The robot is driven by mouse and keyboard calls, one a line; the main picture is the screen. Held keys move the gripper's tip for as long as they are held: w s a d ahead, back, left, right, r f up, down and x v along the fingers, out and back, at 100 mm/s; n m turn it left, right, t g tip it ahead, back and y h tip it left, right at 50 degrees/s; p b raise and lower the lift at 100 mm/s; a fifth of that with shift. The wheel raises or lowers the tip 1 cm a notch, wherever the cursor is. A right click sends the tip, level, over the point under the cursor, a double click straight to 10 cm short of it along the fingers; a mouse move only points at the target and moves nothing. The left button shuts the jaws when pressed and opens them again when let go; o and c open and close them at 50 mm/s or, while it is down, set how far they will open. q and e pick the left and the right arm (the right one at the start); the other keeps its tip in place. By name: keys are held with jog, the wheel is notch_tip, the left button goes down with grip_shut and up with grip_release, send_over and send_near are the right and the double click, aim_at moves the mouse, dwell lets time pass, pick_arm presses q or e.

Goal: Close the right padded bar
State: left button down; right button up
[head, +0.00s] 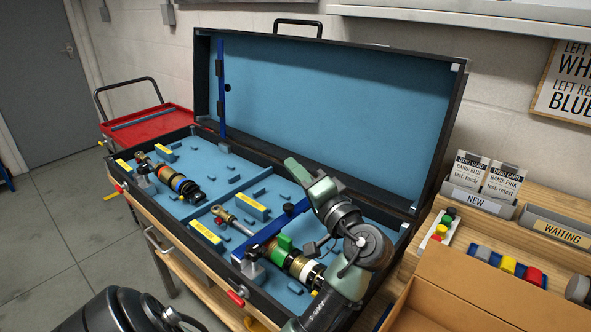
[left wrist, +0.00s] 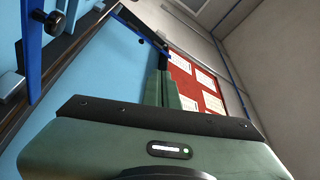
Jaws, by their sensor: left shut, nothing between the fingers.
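The right padded bar (head: 268,234) is a blue bar with a black knob (head: 288,208). It lies lowered across the right shock (head: 300,266), its front end over a grey block (head: 253,269). I cannot tell whether that end is fastened. A near blue bar with a knob in the left wrist view (left wrist: 37,55) seems to be the same bar. The left padded bar (head: 221,85) stands upright against the open lid. My left gripper (head: 292,164) is shut and empty, above and behind the right bar; its fingers also show in the left wrist view (left wrist: 166,85). My right gripper is not seen.
The black case (head: 189,253) has blue foam and its lid (head: 330,110) stands open behind. The left shock (head: 172,180) lies in the left half. A cardboard box (head: 490,285) and card holders (head: 478,199) stand at right. A red cart (head: 150,122) is at left.

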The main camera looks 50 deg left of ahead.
pick_arm(q)
notch_tip(320, 180, up, 20)
jog(key=p, duration=1.4)
jog(key=shift+p, duration=0.35)
